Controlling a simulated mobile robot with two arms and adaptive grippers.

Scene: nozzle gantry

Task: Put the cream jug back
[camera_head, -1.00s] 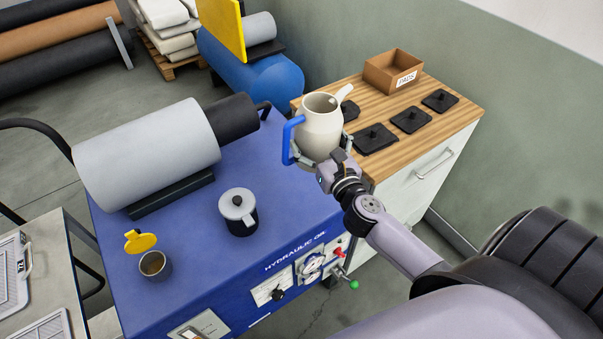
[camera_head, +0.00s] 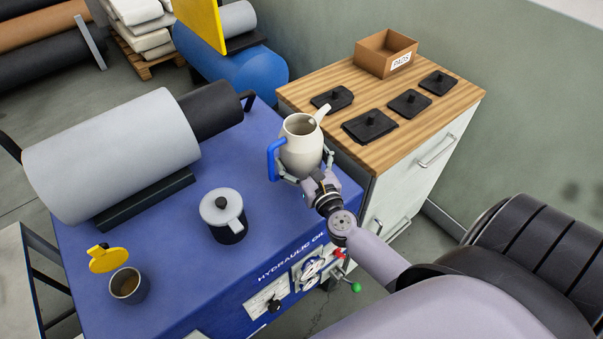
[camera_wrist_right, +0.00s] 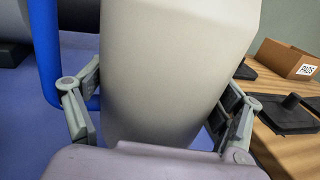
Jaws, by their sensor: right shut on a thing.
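The cream jug (camera_head: 301,147), with a blue handle and a pale spout, is held upright by my right gripper (camera_head: 307,170) over the right end of the blue hydraulic unit top (camera_head: 185,258). In the right wrist view the jug (camera_wrist_right: 165,70) fills the middle, between the two fingers of the gripper (camera_wrist_right: 160,110). The blue handle is on the left, beside the left finger. I cannot tell whether the jug's base touches the blue top. My left gripper is not in view.
The wooden cabinet top (camera_head: 440,115) stands right of the jug, with several black pads (camera_head: 370,126) and a cardboard box (camera_head: 386,52). On the blue top are a lidded grey-and-black pot (camera_head: 224,215), a cup with open yellow lid (camera_head: 128,286) and a large grey cylinder (camera_head: 110,155).

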